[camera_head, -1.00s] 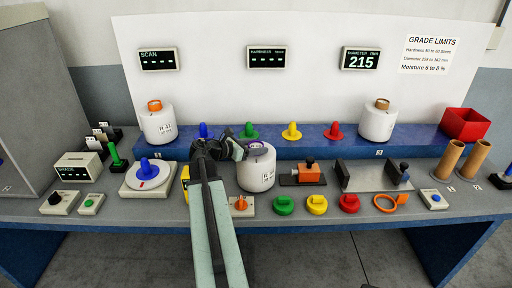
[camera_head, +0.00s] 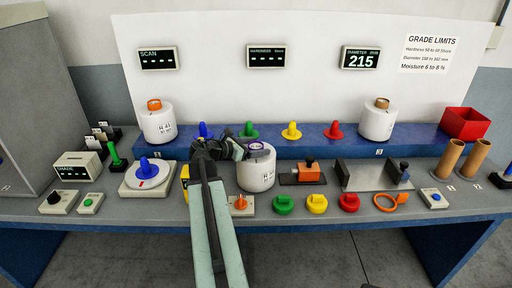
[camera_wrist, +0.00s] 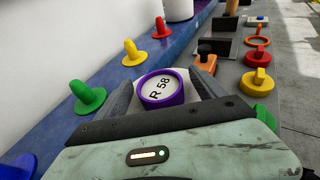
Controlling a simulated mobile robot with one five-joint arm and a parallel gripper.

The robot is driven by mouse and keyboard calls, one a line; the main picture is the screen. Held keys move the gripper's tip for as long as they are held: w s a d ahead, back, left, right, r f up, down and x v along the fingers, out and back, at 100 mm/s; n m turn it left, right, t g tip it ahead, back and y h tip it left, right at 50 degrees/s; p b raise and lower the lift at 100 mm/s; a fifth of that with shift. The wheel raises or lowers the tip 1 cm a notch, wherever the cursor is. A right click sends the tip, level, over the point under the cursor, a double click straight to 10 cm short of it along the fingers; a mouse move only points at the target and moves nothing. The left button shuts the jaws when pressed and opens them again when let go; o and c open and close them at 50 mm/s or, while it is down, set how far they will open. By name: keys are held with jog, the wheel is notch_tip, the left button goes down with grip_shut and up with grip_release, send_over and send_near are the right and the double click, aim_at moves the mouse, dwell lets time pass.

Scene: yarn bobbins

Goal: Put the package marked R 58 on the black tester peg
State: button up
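The package marked R 58 (camera_head: 256,174) is a white bobbin with a purple-rimmed top. It stands upright at mid-bench in the head view. In the wrist view its round top (camera_wrist: 162,88) reads R 58. My gripper (camera_head: 247,150) is at its top, coming from the left and front. In the wrist view the two grey fingers (camera_wrist: 164,84) flank the purple rim, with slight gaps showing, so it looks open around it. I cannot make out a black tester peg. What lies under the package is hidden.
White packages stand left (camera_head: 158,123) and right (camera_head: 377,121) on the blue shelf, with coloured pegs between. An orange-and-black device (camera_head: 306,173) is close right of the package. An orange knob (camera_head: 241,203) is in front. A blue-peg scale (camera_head: 149,177) stands left.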

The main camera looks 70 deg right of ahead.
jog(key=shift+a, duration=0.1)
jog(key=p+v, duration=0.2)
jog(key=v, duration=0.5)
jog(key=shift+w+a+r, duration=0.15)
jog(key=shift+w+a, duration=0.05)
jog(key=shift+a, duration=0.05)
